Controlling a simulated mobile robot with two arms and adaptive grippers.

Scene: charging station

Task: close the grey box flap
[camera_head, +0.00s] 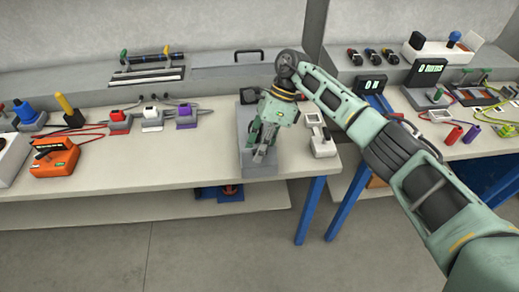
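The grey box (259,171) sits at the front edge of the left workbench, near its right end. My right arm comes in from the right and reaches across the bench. My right gripper (259,156) points down over the grey box and hides much of it. I cannot tell whether its fingers touch the box or its flap. The small fingers overlap in the view, so their opening is unclear. The flap cannot be made out clearly behind the gripper. My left gripper is not in view.
A white device (323,146) stands close right of the grey box. Red, white and purple connectors (186,122) with cables and an orange device (54,158) lie to the left. A second bench (480,149) with meters stands at right. The bench front between the orange device and box is clear.

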